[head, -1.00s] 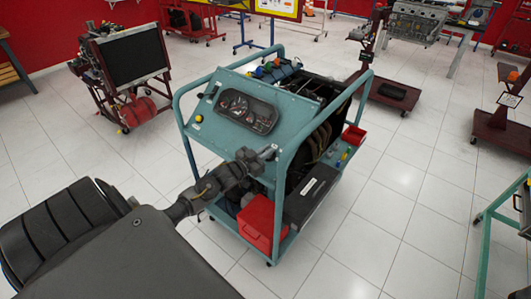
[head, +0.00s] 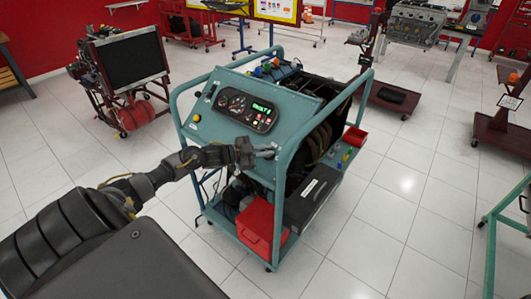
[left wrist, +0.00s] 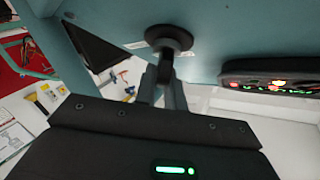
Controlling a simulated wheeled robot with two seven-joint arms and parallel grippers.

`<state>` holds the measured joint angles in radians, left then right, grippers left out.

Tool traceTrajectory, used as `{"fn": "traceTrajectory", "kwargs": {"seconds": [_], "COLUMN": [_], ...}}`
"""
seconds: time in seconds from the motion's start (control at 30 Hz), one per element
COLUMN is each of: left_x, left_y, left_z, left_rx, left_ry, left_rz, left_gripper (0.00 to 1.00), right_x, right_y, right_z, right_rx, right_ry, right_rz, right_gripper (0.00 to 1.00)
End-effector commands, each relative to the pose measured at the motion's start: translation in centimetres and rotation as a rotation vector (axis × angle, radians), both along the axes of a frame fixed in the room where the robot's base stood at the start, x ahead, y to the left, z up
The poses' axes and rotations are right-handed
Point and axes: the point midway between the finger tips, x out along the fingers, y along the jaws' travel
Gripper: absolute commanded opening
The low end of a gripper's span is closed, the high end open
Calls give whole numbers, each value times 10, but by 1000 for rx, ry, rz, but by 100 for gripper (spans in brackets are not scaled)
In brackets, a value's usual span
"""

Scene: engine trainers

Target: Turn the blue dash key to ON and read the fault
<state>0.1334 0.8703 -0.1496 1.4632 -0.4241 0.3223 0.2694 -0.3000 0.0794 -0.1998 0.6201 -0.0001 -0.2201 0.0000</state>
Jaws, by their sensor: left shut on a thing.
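The dash cluster (head: 246,110) on the teal engine trainer (head: 215,130) is lit in the head view. It shows green text that looks like "FAULT" with a character after it too small to read surely. Lit red and green marks also show on the cluster (left wrist: 275,85) in the left wrist view. My left gripper (head: 268,151) is at the lower right of the panel. In the left wrist view its fingers (left wrist: 163,80) are shut at a dark round switch (left wrist: 169,39). I take the held thing to be the dash key; its blue colour cannot be made out.
Teal frame tubes (head: 278,200) border the panel. Other trainer stands (head: 125,75) stand apart, with open tiled floor (head: 390,220) between.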

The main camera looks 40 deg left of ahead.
Motion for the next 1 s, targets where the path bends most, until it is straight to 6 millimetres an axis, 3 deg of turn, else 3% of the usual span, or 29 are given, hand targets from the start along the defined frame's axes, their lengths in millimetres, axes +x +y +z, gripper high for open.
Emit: {"fn": "traceTrajectory", "kwargs": {"seconds": [0.43, 0.47, 0.63, 1.0], "left_x": [0, 0, 0, -6], "left_y": [0, 0, 0, 4], "left_z": [1, 1, 1, -1], "left_rx": [7, 7, 7, 9], "left_ry": [-1, -1, -1, 2], "left_rz": [-9, -9, -9, -8], "left_gripper": [0, 12, 33, 33], "right_x": [0, 0, 0, 0], "right_y": [-2, -2, -2, -1], "right_z": [-1, -1, -1, -3], "right_rx": [-2, -2, -2, -2], "right_ry": [0, 0, 0, 0], "right_rz": [1, 1, 1, 1], "right_gripper": [36, 36, 36, 36]}}
